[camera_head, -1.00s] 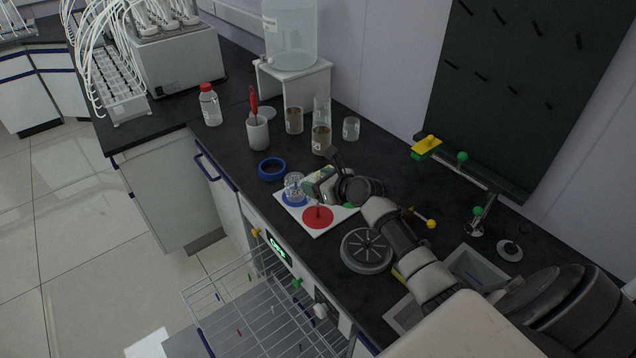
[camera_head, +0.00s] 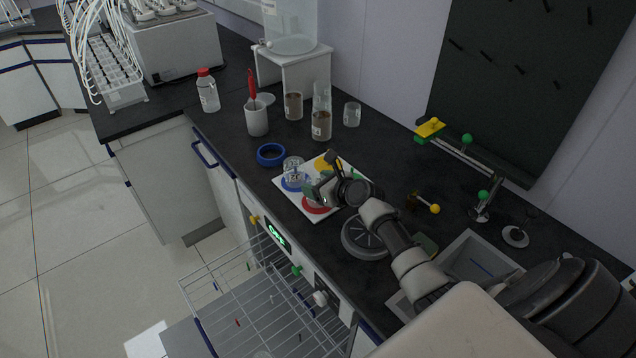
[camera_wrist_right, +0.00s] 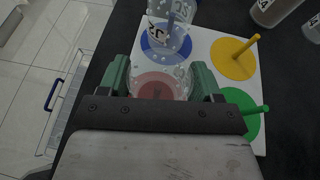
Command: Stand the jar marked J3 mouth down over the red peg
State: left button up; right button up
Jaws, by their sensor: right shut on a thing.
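My right gripper (camera_wrist_right: 160,90) is shut on a clear glass jar (camera_wrist_right: 158,72), seen between its green fingers in the wrist view. The jar is over the red disc (camera_wrist_right: 160,88) of the white board (camera_wrist_right: 205,45). In the head view my right gripper (camera_head: 318,190) and the jar cover part of the red disc (camera_head: 314,208). I cannot make out the red peg, the held jar's marking, or whether the jar touches the board. Another clear jar (camera_head: 293,170) stands over the blue disc; it also shows in the wrist view (camera_wrist_right: 170,38). My left gripper is not in view.
The yellow peg (camera_wrist_right: 246,47) and green peg (camera_wrist_right: 255,109) stand bare on the board. A blue ring (camera_head: 271,154), a white cup with a red-handled tool (camera_head: 257,118) and brown-filled jars (camera_head: 321,125) stand behind. A round dark-grey slotted disc (camera_head: 364,240) lies in front.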

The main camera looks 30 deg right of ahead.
jog(key=o, duration=1)
jog(key=shift+o, duration=0.2)
jog(key=v, duration=1.1)
jog(key=shift+a, duration=0.1)
